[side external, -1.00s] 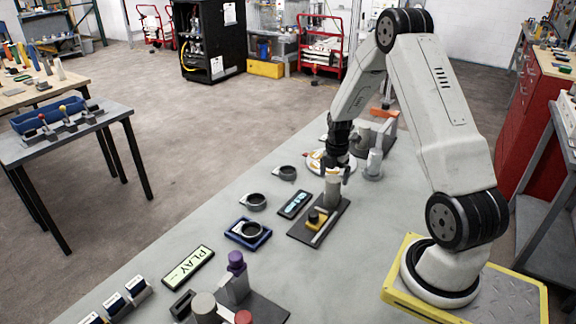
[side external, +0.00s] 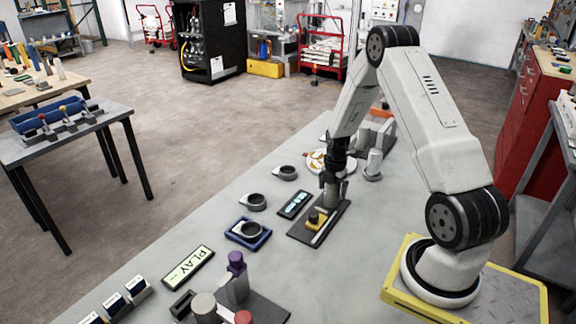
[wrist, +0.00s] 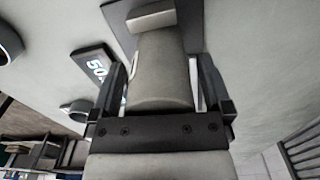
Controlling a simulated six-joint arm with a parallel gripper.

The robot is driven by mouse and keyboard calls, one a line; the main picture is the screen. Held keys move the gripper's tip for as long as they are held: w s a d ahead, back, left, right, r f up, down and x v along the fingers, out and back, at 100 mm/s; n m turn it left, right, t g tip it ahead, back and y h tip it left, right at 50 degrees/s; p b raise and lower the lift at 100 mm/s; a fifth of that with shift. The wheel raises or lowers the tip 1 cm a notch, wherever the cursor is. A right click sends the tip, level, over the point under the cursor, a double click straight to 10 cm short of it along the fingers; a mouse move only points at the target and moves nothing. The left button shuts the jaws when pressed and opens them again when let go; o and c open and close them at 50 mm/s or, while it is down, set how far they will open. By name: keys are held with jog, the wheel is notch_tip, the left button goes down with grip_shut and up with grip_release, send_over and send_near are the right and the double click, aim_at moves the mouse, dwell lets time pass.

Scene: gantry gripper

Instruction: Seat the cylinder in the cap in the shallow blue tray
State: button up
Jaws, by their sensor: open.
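The grey cylinder (side external: 333,197) stands upright on a dark plate (side external: 327,226). My gripper (side external: 332,183) is open and lowered around its upper part. In the wrist view the cylinder (wrist: 160,75) lies between the two fingers, with a narrow gap visible at the right finger. The shallow blue tray (side external: 233,240) is to the left and nearer the camera. A dark ring-shaped cap (side external: 251,230) sits in it, its opening facing up.
Two more ring-shaped caps (side external: 253,201) and (side external: 286,172) lie outside the tray. A yellow block with a dark knob (side external: 316,217) and a small display (side external: 294,205) are close to the cylinder. A plate (side external: 318,162) and a grey post (side external: 374,165) stand behind.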

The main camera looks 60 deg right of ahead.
grip_shut()
dwell(0.3)
jog(key=shift+r, duration=0.2)
jog(key=shift+d+r, duration=0.1)
jog(key=shift+r, duration=0.65)
jog(key=s+a+r, duration=0.7)
jog(key=s+r, duration=0.4)
jog(key=shift+s+a, duration=0.35)
jog(key=shift+r, duration=0.1)
